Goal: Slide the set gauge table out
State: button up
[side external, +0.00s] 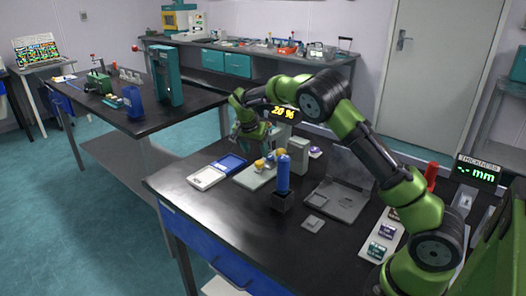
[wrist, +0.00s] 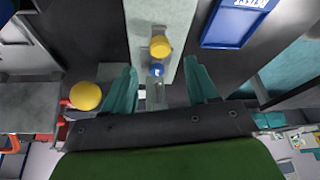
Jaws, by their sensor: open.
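A pale green slab (side external: 252,178) on the near bench looks like the gauge table; I cannot tell how far out it is. In the wrist view the pale slab (wrist: 180,15) runs down between my fingers, carrying a yellow knob (wrist: 160,46) and a smaller blue knob (wrist: 156,70). The yellow knob also shows in the side view (side external: 260,165). My gripper (wrist: 160,68) is open, its two teal fingers on either side of the blue knob with visible gaps. Whether they are level with it is unclear. In the side view the fingertips are hard to make out.
A blue cylinder (side external: 282,172) stands upright in a dark block in front of the slab. A blue-and-white tray (side external: 217,172) lies left of it. A grey plate with a raised clear lid (side external: 340,198) is to the right. The bench's front left is clear.

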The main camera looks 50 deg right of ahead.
aim_at(259, 162)
jog(key=x, duration=0.6)
jog(key=shift+f, duration=0.15)
grip_shut()
